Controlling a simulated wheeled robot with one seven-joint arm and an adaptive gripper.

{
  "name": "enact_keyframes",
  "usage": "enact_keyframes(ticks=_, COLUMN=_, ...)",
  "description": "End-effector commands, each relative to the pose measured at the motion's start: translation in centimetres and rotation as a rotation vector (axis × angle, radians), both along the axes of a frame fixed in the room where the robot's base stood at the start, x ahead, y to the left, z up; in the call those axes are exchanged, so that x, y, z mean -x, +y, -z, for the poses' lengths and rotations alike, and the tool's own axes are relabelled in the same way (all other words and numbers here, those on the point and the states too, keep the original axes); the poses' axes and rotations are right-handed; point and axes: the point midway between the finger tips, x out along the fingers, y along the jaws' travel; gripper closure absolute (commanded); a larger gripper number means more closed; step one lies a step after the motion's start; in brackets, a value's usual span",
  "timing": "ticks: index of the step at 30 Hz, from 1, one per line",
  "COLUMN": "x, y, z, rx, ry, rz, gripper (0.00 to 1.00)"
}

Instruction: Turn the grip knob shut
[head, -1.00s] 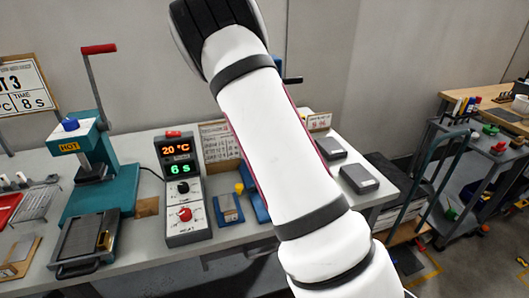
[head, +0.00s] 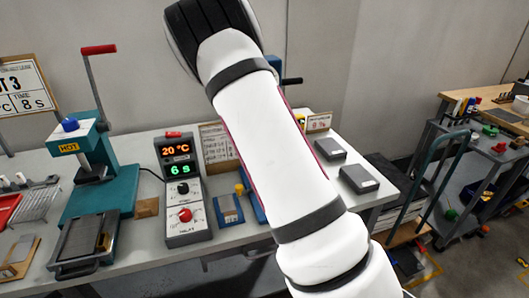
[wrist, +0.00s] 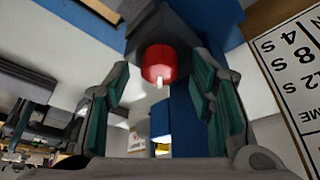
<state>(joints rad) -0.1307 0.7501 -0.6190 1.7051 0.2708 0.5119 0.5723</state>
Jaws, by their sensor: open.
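A red round knob (wrist: 158,62) with a short white pointer shows in the wrist view, on the face of a dark grey block (wrist: 178,22). My gripper (wrist: 160,84) is open, with one teal-padded finger to the left of the knob and one to the right. Gaps show between the knob and both fingers in the picture; how deep the knob sits between them I cannot tell. In the head view my arm hides this knob and most of the blue machine (head: 247,200) behind it; my gripper is not visible there.
A grey control box (head: 187,190) with lit displays and its own red dial stands left of my arm. A teal press (head: 118,190) stands further left. Two grey blocks (head: 358,180) lie to the right. A printed sign (wrist: 290,70) is close on the right in the wrist view.

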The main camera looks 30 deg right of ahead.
Motion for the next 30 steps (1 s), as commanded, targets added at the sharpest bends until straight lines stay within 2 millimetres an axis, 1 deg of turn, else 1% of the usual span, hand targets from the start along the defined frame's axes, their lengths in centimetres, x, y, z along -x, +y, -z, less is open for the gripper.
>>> enact_keyframes(ticks=5, x=0.1, y=0.5, z=-1.3, rx=0.001, ry=-0.003, rz=-0.003, gripper=0.50)
enact_keyframes(ticks=8, x=0.4, y=1.1, z=-2.8, rx=0.000, ry=-0.004, rz=-0.003, gripper=0.50)
enact_keyframes(ticks=15, x=1.3, y=2.8, z=-7.4, rx=0.000, ry=-0.004, rz=-0.004, gripper=0.50)
enact_keyframes(ticks=19, x=1.7, y=3.5, z=-9.3, rx=0.000, ry=-0.003, rz=-0.002, gripper=0.50)
enact_keyframes(ticks=24, x=2.1, y=4.0, z=-10.7, rx=0.000, ry=-0.001, rz=0.000, gripper=0.50)
enact_keyframes(ticks=30, x=2.2, y=4.0, z=-11.1, rx=0.000, ry=0.001, rz=0.000, gripper=0.50)
